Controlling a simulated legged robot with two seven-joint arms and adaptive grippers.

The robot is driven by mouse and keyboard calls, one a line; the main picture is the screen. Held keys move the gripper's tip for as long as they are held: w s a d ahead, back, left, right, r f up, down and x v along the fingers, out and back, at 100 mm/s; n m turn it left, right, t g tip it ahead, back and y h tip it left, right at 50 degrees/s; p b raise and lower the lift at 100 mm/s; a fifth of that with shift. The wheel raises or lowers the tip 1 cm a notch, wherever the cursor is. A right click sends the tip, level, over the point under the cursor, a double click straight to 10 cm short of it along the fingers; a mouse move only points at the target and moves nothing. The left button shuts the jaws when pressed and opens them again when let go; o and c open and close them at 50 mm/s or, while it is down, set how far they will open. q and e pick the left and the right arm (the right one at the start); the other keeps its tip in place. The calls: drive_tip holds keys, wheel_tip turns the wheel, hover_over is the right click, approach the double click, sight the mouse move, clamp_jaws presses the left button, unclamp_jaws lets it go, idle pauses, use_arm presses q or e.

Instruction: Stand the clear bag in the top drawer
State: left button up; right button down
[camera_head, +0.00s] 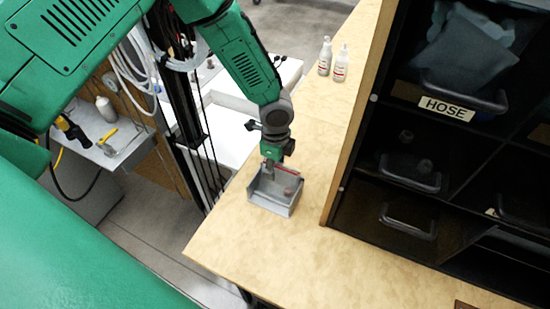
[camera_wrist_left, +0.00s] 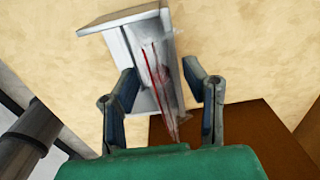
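The clear bag (camera_wrist_left: 157,82), marked with thin red lines, stands in a small grey open bin (camera_head: 268,203) on the wooden table. My left gripper (camera_head: 270,166) points down at the bin's back edge. In the left wrist view its two fingers (camera_wrist_left: 162,78) are apart, one on each side of the bag and bin; I cannot tell whether they touch the bag. In the head view the bag is barely visible inside the bin. A dark cabinet on the right holds the drawers; the top one in view (camera_head: 460,95) carries a HOSE label and has bluish, see-through contents.
Lower drawers (camera_head: 410,175) with curved handles sit below the HOSE one. The wooden cabinet side (camera_head: 352,120) rises close to the bin's right. Two white bottles (camera_head: 333,60) stand farther back. The table (camera_head: 265,255) in front of the bin is clear.

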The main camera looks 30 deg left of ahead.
use_arm(q)
drive_tip(key=shift+d, duration=0.2)
clamp_jaws()
drive_tip(key=shift+a, duration=0.15)
drive_tip(key=shift+r, duration=0.15)
drive_tip(key=shift+r+p, duration=1.2)
drive_tip(key=shift+r, duration=0.1)
drive_tip(key=shift+r+p, duration=2.15)
drive_tip(key=shift+r, duration=1.85)
